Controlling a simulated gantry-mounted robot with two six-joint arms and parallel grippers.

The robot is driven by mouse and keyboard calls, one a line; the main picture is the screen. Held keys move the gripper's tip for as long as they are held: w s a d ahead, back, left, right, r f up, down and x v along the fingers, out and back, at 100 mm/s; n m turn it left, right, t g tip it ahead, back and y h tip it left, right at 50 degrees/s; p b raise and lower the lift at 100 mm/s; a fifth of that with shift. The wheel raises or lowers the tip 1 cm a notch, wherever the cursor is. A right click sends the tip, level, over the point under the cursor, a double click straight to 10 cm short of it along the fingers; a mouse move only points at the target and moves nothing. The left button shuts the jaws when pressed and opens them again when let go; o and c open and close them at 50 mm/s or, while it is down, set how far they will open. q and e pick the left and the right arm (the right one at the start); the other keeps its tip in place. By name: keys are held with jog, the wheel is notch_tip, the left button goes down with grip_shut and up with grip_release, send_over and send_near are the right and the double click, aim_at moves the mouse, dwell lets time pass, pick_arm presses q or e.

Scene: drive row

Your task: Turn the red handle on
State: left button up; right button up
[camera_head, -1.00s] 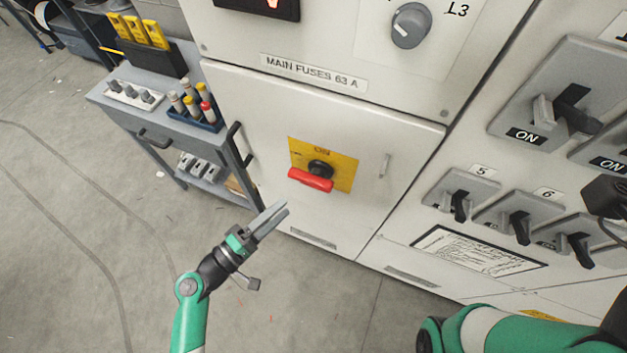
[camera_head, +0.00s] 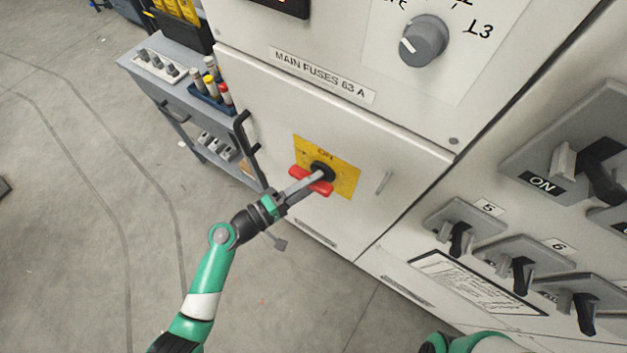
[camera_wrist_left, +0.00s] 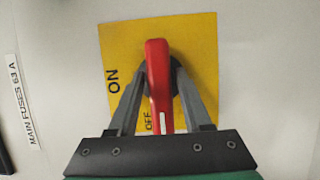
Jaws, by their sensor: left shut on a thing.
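The red handle (camera_head: 323,187) sits on a black hub on a yellow plate (camera_head: 346,178) on the cabinet door below the MAIN FUSES label. It lies nearly level, crosswise to the ON mark at the plate's top. My left gripper (camera_head: 316,179) is shut on the handle. In the left wrist view the red handle (camera_wrist_left: 158,80) stands between the two grey fingers (camera_wrist_left: 160,92), with ON to its left and OFF beside its lower end. The fingers hide part of the hub. My right gripper is out of view; only part of that arm shows at the bottom.
A grey cart (camera_head: 150,80) with tubes stands left of the cabinet. A black door handle (camera_head: 246,138) juts out at the door's left edge. A grey knob (camera_head: 424,42) is above, and several black switches (camera_head: 520,275) are at right. Open floor lies at left.

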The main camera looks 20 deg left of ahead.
pick_arm(q)
grip_shut()
dwell(1.1)
